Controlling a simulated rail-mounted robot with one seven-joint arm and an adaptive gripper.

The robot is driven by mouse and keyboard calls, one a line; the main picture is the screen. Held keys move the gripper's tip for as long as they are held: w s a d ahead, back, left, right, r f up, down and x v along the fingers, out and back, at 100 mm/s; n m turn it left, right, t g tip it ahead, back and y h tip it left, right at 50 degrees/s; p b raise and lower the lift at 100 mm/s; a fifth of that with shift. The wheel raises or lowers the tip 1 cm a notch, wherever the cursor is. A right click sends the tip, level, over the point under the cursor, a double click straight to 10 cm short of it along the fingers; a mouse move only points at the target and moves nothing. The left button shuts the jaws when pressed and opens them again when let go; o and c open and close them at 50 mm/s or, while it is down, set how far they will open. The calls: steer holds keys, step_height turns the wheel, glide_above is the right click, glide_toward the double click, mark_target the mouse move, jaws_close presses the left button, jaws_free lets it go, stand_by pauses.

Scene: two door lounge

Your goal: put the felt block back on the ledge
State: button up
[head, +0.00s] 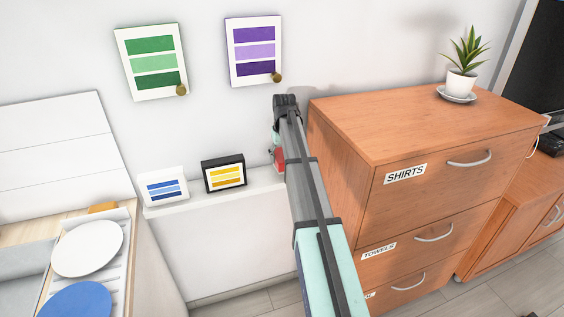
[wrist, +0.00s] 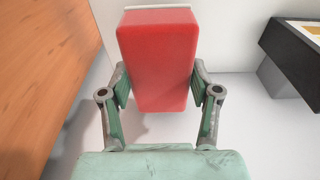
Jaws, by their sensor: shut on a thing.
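The felt block (wrist: 156,60) is red with a pale edge at its top in the wrist view. My gripper (wrist: 159,92) is shut on it, with one finger pressed on each side. In the head view the block (head: 279,158) shows only as a small red patch, mostly hidden behind my arm. It is by the right end of the white ledge (head: 220,196), close to the wall. The ledge also shows as a white surface beside the block in the wrist view (wrist: 235,115). I cannot tell whether the block touches it.
A black-framed yellow-striped card (head: 223,174) and a white blue-striped card (head: 163,187) stand on the ledge, left of the block. A wooden drawer cabinet (head: 345,150) is close on the right. Green (head: 152,62) and purple (head: 253,51) striped pictures hang above.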

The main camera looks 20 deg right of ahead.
step_height(320, 180, down, 2)
steer(key=shift+f+p, duration=0.2)
steer(key=shift+p, duration=0.35)
steer(key=shift+w+d+f+p, duration=0.15)
steer(key=shift+f+p, duration=0.2)
steer(key=shift+f, duration=0.45)
steer(key=o, duration=1)
steer(key=shift+r, duration=0.15)
steer(key=r+b, duration=0.1)
steer(key=r, duration=0.3)
steer(key=s+r, duration=0.1)
steer(key=r, duration=0.2)
steer(key=r+b, duration=0.1)
steer(key=r, duration=0.3)
steer(key=shift+s+r+b, duration=0.25)
steer(key=shift+r+b, duration=0.1)
